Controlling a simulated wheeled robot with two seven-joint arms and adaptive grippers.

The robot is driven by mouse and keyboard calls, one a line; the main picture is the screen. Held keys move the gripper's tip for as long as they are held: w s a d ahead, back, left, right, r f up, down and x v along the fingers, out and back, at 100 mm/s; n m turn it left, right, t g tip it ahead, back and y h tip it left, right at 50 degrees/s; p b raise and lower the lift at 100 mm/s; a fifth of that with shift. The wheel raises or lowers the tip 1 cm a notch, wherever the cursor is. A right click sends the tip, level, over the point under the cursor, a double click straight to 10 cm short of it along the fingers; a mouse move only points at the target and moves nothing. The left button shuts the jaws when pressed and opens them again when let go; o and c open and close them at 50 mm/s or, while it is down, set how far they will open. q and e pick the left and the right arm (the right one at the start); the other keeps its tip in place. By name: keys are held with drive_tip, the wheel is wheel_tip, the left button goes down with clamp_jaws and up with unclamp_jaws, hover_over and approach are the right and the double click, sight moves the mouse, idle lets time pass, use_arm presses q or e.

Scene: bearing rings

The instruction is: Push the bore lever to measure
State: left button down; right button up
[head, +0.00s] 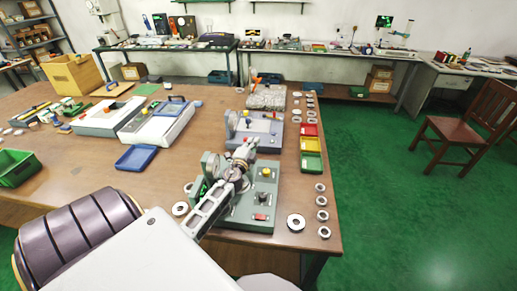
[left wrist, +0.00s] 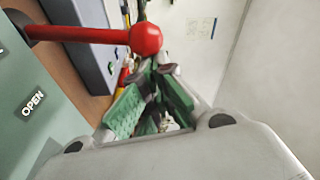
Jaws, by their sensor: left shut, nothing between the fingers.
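A red lever with a round ball knob (left wrist: 146,39) crosses the upper left of the left wrist view. Its rod comes from a pale green machine face (left wrist: 45,85) marked "OPEN". My left gripper (head: 244,152) is over the back of the near green gauge station (head: 246,212) in the head view. In the left wrist view its green-padded fingers (left wrist: 150,98) are shut and empty, close to the ball knob; I cannot tell whether they touch it. In the head view I cannot make out the lever, and my gripper and arm cover part of the station. My right gripper is not in view.
Another blue-grey station (head: 263,131) and a granite block (head: 267,97) stand behind. Red, yellow and green bins (head: 311,145) and several metal rings (head: 296,222) line the right table edge. A blue tray (head: 137,157) lies left, with bare tabletop around it.

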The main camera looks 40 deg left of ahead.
use_arm(q)
drive_tip(key=shift+s+a+r+n, duration=0.1)
drive_tip(key=shift+s+a+n, duration=0.15)
drive_tip(key=shift+a+n, duration=0.2)
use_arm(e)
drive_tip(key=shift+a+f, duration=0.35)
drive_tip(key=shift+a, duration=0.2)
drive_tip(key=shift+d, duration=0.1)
